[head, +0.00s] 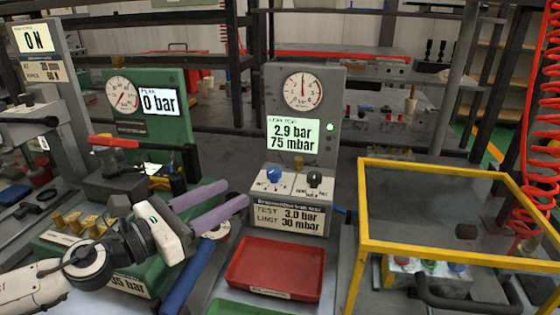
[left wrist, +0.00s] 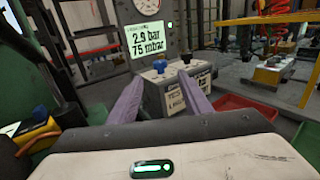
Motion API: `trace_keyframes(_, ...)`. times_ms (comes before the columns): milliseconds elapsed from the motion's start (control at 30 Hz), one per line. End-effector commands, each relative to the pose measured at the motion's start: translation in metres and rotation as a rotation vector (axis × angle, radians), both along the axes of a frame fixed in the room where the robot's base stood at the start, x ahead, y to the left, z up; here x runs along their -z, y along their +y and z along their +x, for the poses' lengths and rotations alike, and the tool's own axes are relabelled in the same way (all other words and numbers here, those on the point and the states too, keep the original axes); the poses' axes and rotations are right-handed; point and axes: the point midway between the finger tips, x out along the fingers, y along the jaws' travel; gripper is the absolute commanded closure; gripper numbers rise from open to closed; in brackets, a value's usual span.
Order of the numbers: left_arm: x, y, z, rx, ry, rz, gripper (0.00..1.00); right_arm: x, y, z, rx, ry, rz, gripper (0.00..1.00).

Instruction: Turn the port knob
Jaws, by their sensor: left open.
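A grey leak test station stands in the middle of the head view. Its sloped panel carries a blue knob (head: 274,175) at left and a black knob (head: 314,178) at right. The label print beside them is too small to read, so I cannot tell which is the port knob. My left gripper (head: 237,195) has its two purple fingers apart and empty, pointing at the station from the left, short of the knobs. In the left wrist view the blue knob (left wrist: 160,66) and black knob (left wrist: 186,58) show beyond and between the fingers. My right gripper is out of view.
The station's display (head: 292,136) reads 2.9 bar, 75 mbar. A red tray (head: 275,268) lies in front of it. A yellow-framed guard (head: 362,220) stands at right. A green gauge station (head: 178,124) with a red-handled clamp (head: 113,142) stands at left.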

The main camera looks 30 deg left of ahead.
Motion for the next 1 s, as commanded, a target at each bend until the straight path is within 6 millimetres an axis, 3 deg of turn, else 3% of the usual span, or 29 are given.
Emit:
trace_keyframes(167, 0.0, -0.003, 0.005, 0.003, -0.002, -0.002, 0.55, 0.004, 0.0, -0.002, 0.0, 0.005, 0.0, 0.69)
trace_keyframes(467, 0.0, -0.012, 0.033, 0.004, -0.005, -0.002, 0.55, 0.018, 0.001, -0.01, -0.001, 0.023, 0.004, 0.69)
trace_keyframes(1000, -0.003, -0.02, 0.067, -0.004, -0.005, -0.005, 0.55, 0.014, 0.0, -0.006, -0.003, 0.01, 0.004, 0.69)
